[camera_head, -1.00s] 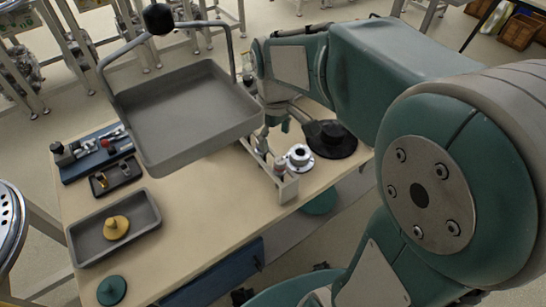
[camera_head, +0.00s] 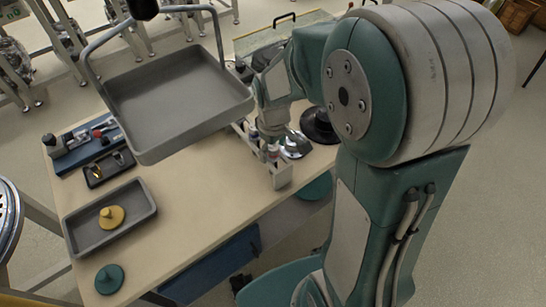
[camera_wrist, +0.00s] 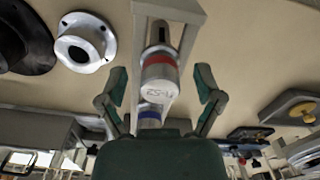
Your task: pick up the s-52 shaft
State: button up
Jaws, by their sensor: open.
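In the wrist view a metallic shaft with a red band (camera_wrist: 159,60) stands in a pale rack (camera_wrist: 194,30). Its end face carries dark lettering that seems to include "52"; I cannot read it surely. A second shaft with a blue band (camera_wrist: 150,112) is behind it, lower in the picture. My gripper (camera_wrist: 161,76) is open, with one green finger on each side of the red-banded shaft and visible space between. In the head view the rack (camera_head: 282,176) is at the table's right edge, with my gripper close above it, partly hidden by my wrist.
A silver flanged part (camera_wrist: 85,42) and a black round part (camera_wrist: 22,40) lie beside the rack. A large grey tray (camera_head: 170,95) on a frame rises to its left. A low tray (camera_head: 140,215) holds a yellow knobbed piece (camera_head: 111,217). The middle tabletop is clear.

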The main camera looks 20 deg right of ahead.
grip_shut()
jog(key=shift+r, duration=0.1)
